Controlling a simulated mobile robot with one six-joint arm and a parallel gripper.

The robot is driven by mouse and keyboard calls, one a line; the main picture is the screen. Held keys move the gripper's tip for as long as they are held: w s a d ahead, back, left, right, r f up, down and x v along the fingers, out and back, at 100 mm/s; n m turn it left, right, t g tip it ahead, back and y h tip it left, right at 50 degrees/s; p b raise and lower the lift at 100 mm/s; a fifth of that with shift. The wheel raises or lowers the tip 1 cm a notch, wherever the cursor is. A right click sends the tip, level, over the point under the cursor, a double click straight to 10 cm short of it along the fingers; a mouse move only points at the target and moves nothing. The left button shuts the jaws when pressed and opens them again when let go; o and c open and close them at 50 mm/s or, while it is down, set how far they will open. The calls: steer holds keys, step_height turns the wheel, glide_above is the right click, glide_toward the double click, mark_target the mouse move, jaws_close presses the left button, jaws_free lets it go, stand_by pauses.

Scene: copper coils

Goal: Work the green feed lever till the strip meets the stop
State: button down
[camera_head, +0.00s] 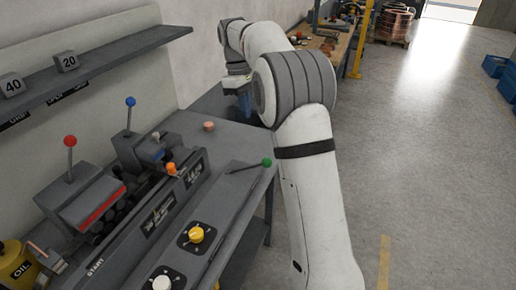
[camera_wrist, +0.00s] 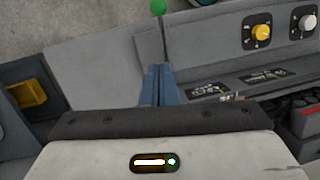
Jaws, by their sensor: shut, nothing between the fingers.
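The green lever knob (camera_head: 267,161) sits at the end of a thin dark rod over the right edge of the grey machine bench. The knob also shows at the top of the wrist view (camera_wrist: 158,6). My gripper (camera_head: 244,103) is over the bench's far end, beyond the green knob and apart from it. Its blue fingers (camera_wrist: 158,70) are closed together and empty, and the lever rod shows beyond their tips in the wrist view. I cannot make out the strip or its stop for certain.
The bench also carries an orange-knobbed lever (camera_head: 172,168), a blue-knobbed lever (camera_head: 130,101), a red-knobbed lever (camera_head: 70,141), a yellow dial (camera_head: 196,234) and a copper piece (camera_head: 208,126). A shelf (camera_head: 110,58) overhangs at left. The floor at right is largely clear.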

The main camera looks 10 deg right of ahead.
steer(key=s+d+x, duration=0.2)
steer(key=x, duration=1)
steer(key=shift+p, duration=0.4)
